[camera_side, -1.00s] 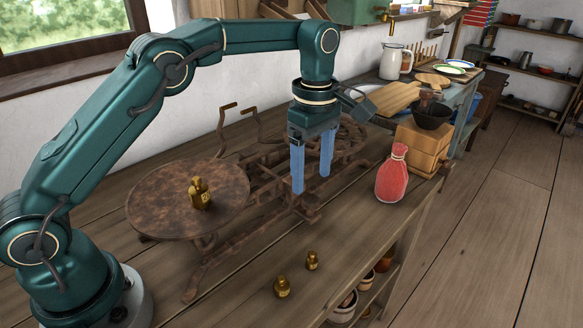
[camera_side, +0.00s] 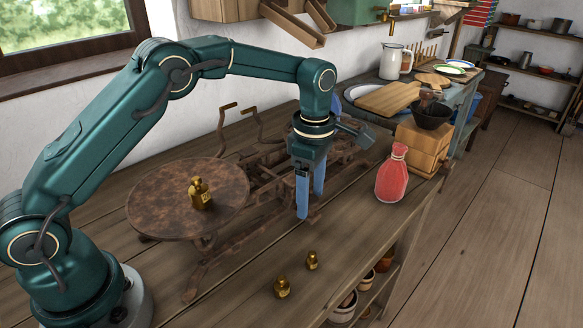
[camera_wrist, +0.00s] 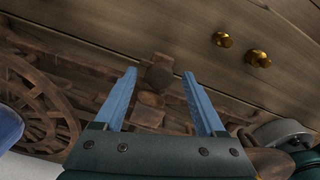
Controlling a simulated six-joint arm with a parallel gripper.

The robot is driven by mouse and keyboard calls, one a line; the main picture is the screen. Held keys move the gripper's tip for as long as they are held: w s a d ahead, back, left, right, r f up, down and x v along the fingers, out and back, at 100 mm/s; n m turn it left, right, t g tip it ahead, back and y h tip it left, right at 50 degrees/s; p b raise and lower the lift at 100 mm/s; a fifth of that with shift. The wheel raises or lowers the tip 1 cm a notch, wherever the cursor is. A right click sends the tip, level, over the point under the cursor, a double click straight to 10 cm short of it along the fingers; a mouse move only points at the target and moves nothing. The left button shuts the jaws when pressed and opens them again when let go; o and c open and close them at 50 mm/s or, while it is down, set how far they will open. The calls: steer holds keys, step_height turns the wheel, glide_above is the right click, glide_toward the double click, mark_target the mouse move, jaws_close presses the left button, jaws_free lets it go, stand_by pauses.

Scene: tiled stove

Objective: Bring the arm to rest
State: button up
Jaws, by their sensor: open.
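My gripper (camera_side: 310,200) has blue fingers and points down, open and empty, in front of the middle of a rusty balance scale in the side view. In the wrist view my gripper (camera_wrist: 159,85) shows both fingers apart with nothing between their tips. The scale's round rusty pan (camera_side: 165,200) is at the left, with a brass weight (camera_side: 200,193) standing on it. The scale's iron frame (camera_wrist: 60,75) shows in the wrist view. The scale's far part is partly hidden behind my gripper.
Two small brass weights (camera_side: 282,288) (camera_side: 312,260) stand on the bench (camera_side: 365,235) near its front edge. Bare bench lies between weights and sack.

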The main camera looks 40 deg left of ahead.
steer(key=shift+n, duration=0.4)
